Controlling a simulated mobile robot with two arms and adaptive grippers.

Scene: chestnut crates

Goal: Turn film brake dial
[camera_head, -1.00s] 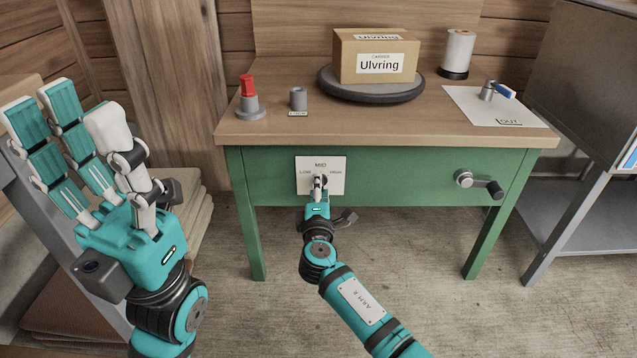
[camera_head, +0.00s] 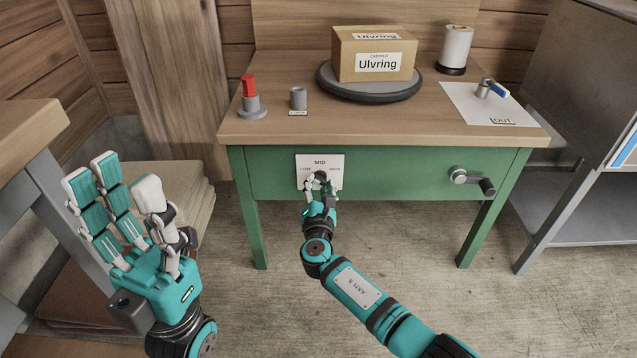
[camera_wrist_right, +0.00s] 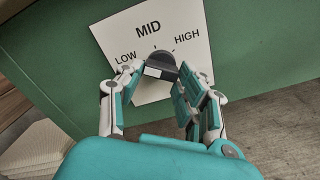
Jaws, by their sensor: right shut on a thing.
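The film brake dial is a dark knob (camera_wrist_right: 160,62) on a white plate (camera_wrist_right: 140,30) marked LOW, MID and HIGH. The plate (camera_head: 333,164) is on the green front of the workbench. My right gripper (camera_head: 321,186) reaches up to the dial from below. In the right wrist view its fingers (camera_wrist_right: 157,72) close on the knob from both sides. They hide part of the knob, and I cannot tell which mark it points to. My left gripper (camera_head: 120,190) is open and empty, fingers up, at the left, away from the bench.
The bench top (camera_head: 400,120) carries a box labelled Ulvring (camera_head: 348,65) on a round dark turntable (camera_head: 335,88), a red-topped post (camera_head: 249,90), a small grey cylinder (camera_head: 298,98) and a white roll (camera_head: 457,45). A crank handle (camera_head: 471,178) sticks out right of the dial.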

